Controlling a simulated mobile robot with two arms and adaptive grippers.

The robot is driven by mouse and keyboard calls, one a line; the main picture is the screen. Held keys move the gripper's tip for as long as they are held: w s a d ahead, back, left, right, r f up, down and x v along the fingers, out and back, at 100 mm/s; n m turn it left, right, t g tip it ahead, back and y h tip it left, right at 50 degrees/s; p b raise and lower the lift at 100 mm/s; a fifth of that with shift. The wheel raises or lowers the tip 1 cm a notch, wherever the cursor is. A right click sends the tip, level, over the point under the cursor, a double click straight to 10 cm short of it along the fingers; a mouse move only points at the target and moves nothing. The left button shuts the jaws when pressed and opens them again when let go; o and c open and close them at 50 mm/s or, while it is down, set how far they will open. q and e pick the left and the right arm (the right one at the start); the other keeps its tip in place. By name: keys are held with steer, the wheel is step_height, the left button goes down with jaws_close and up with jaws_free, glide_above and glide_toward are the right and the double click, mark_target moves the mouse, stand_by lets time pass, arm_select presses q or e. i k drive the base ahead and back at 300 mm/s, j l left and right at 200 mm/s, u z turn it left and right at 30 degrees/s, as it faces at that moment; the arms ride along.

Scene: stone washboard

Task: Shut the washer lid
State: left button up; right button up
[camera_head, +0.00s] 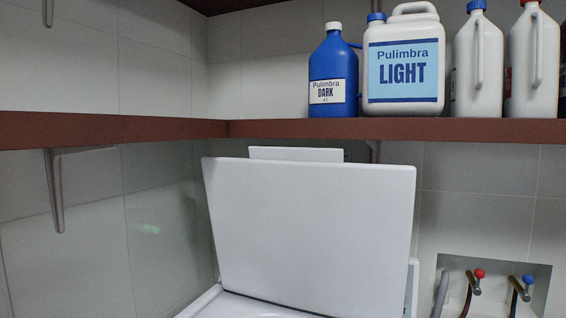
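The white washer lid (312,232) stands raised in the middle of the view, tilted slightly back. Its lower edge meets the white washer top (208,300), of which only a small part shows at the bottom. The washer's back panel (296,154) shows just above the lid's top edge. Neither of my grippers is in view.
A brown shelf (400,129) runs along the walls above the lid. It bears a blue bottle (328,70), a large white jug (403,65) and other white bottles (477,65). Taps with red (479,273) and blue (528,279) knobs sit in a wall recess at right.

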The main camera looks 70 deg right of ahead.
mark_target(310, 230)
steer(key=z, duration=2.3)
